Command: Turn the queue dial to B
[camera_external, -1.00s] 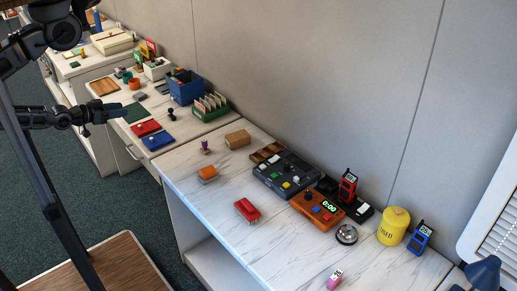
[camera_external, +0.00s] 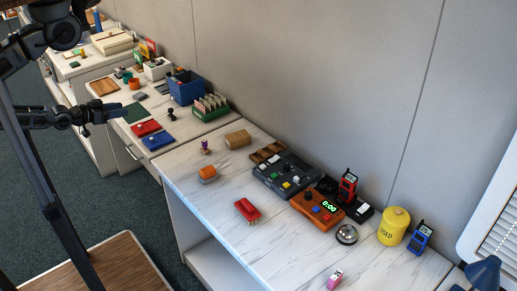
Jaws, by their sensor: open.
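A dark console (camera_external: 287,176) with several coloured and white controls lies on the near white marbled desk. An orange box (camera_external: 317,210) beside it has a black knob (camera_external: 308,196), coloured buttons and a green lit display reading 0:00. Which control is the queue dial, and any letter B, is too small to tell. My gripper (camera_external: 107,114) is open and empty at the left, far from the console and the orange box. In the picture it lies in front of the farther desk.
A red stapler-like object (camera_external: 246,210), an orange item (camera_external: 207,173) and a silver bell (camera_external: 346,234) are on the near desk. A red radio (camera_external: 348,185), yellow canister (camera_external: 394,226) and blue radio (camera_external: 420,238) stand along the wall. The desk's front left part is clear.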

